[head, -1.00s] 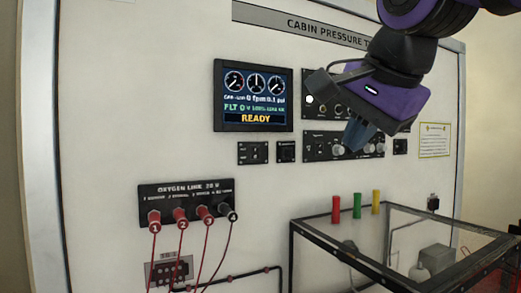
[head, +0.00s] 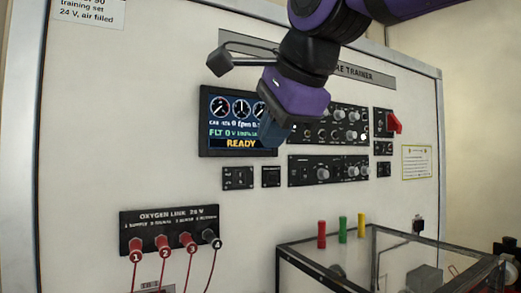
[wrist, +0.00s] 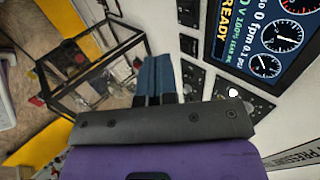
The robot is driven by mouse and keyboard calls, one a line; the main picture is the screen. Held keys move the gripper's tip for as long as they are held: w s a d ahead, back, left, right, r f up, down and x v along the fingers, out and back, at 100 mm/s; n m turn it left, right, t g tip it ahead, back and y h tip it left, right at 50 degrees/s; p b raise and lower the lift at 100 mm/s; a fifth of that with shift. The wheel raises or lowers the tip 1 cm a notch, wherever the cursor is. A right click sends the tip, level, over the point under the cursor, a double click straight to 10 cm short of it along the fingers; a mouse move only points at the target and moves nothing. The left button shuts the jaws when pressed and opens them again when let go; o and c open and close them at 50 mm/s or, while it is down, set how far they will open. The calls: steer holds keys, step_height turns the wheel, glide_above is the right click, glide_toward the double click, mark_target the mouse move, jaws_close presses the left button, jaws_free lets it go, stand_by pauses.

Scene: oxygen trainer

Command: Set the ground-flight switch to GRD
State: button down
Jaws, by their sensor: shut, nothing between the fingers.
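A wall trainer panel (head: 90,150) carries a screen (head: 205,140) reading FLT and READY. Below it are two small black switch plates, a left one (head: 238,178) and a right one (head: 271,176); their labels are too small to read, so I cannot tell which is the ground-flight switch. My gripper (head: 274,135) is shut and empty, its blue fingers in front of the screen's lower right corner, above the small plates. In the wrist view the blue fingers (wrist: 155,78) are together, with the screen (wrist: 265,35) to their right and a small plate (wrist: 190,45) beside them.
Black knob panels, an upper one (head: 345,137) and a lower one (head: 300,172), lie right of the fingers. A red guarded switch (head: 394,122) is farther right. Oxygen sockets (head: 150,217) with cables are lower left. A glass-topped frame (head: 400,250) stands lower right with coloured posts.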

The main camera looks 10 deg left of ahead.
mark_target(239, 176)
steer(key=x, duration=0.7)
steer(key=w+r+x, duration=0.1)
steer(key=x, duration=0.2)
steer(key=shift+w+a+f, duration=0.15)
steer(key=shift+a+f, duration=0.15)
steer(key=shift+a, duration=0.15)
steer(key=shift+w+a, duration=0.5)
steer(key=shift+w, duration=0.2)
steer(key=shift+w+f, duration=0.1)
steer(key=shift+f, duration=0.05)
steer(key=shift+a+r, duration=0.1)
steer(key=shift+r, duration=0.8)
